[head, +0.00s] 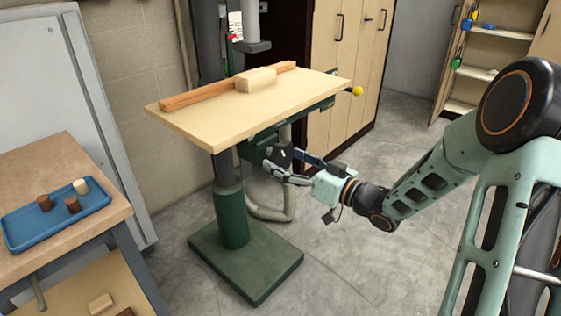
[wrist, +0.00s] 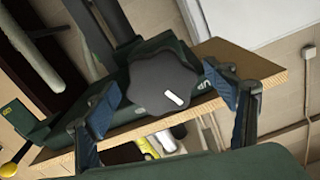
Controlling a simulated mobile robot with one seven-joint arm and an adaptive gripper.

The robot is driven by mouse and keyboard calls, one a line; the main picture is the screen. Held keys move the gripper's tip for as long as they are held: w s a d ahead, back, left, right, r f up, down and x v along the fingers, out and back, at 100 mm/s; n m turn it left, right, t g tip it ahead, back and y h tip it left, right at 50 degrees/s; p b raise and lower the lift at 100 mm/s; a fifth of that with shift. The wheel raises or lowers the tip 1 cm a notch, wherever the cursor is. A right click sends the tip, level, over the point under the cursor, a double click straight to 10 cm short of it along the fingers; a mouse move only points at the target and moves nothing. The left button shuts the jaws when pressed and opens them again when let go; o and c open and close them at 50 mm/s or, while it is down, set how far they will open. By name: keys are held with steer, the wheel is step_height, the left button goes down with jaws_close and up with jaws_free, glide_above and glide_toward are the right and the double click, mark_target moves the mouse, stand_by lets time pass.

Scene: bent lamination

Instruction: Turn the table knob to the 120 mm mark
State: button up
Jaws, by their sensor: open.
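The table knob (wrist: 163,84) is a dark, lobed knob with a white pointer line near its lower right edge in the wrist view. It sits on the green housing under the tilted wooden table (head: 205,126). My gripper (head: 280,172) is at the housing below the table's front edge. In the wrist view my gripper (wrist: 166,100) is open, with one blue-grey finger on each side of the knob. Gaps show between the knob and both fingers, and I cannot tell how deep they reach. No 120 mm mark is legible in either view.
A wooden fence (head: 190,98) and a pale block (head: 256,79) lie on the table. A yellow ball handle (head: 357,91) sticks out at its right. A green column (head: 233,218) stands below. A bench with a blue tray (head: 25,235) is at left. Floor at front is clear.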

steer(key=shift+x, duration=0.95)
steer(key=shift+c, duration=0.2)
steer(key=c, duration=1.1)
steer(key=shift+n+b, duration=0.5)
steer(key=shift+n, duration=0.3)
steer(key=o, duration=1.1)
steer(key=shift+o, duration=0.2)
